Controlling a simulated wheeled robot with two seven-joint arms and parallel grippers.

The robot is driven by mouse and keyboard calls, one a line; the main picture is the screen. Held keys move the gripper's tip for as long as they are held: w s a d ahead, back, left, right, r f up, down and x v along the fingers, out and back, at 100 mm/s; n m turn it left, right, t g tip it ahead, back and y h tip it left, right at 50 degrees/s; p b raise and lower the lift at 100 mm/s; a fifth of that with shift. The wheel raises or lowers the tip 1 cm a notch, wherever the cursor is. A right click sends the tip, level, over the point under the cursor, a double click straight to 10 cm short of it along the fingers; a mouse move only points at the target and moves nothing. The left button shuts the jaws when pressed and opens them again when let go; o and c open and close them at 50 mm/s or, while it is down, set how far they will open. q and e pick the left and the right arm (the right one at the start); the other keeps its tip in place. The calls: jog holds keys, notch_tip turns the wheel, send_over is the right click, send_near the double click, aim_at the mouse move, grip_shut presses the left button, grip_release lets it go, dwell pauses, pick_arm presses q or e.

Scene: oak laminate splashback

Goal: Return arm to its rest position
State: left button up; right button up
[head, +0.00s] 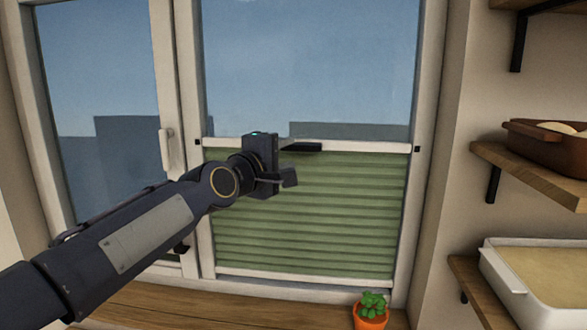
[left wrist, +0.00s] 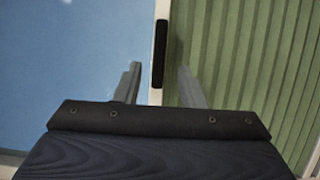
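My left arm (head: 130,240) reaches in from the left in the head view, in front of the window. Its gripper (head: 289,178) is in front of the green pleated blind, just below the blind's dark handle (head: 303,147). In the left wrist view the two grey fingers of the gripper (left wrist: 159,70) are spread apart with nothing held between them. The dark handle (left wrist: 160,45) on the white rail lies ahead of the gap; I cannot tell how far ahead. My right gripper is in neither view.
The green blind (head: 310,225) covers the lower window pane, its white top rail (head: 375,147) partway up. A window handle (head: 166,150) is at left. A potted plant (head: 371,312) stands on the wooden sill (head: 220,308). Wall shelves at right hold a brown dish (head: 550,150) and a white tray (head: 492,270).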

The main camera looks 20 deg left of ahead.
pick_arm(q)
jog(key=shift+s, duration=0.6)
jog(key=s+d+f+m+g, duration=0.2)
jog(key=s+f+m+g, duration=0.4)
jog(key=s+f, duration=0.9)
jog(key=s+d+f+m+g+h, duration=0.1)
jog(key=s+d+f+m+g, duration=0.2)
jog(key=s+f, duration=1.3)
notch_tip(320, 180, down, 5)
jog(key=m+g, duration=0.3)
jog(key=m, duration=0.2)
jog(key=shift+s+d+m, duration=0.15)
jog(key=shift+d+m, duration=0.05)
jog(key=shift+m, duration=0.2)
jog(key=shift+r, duration=0.15)
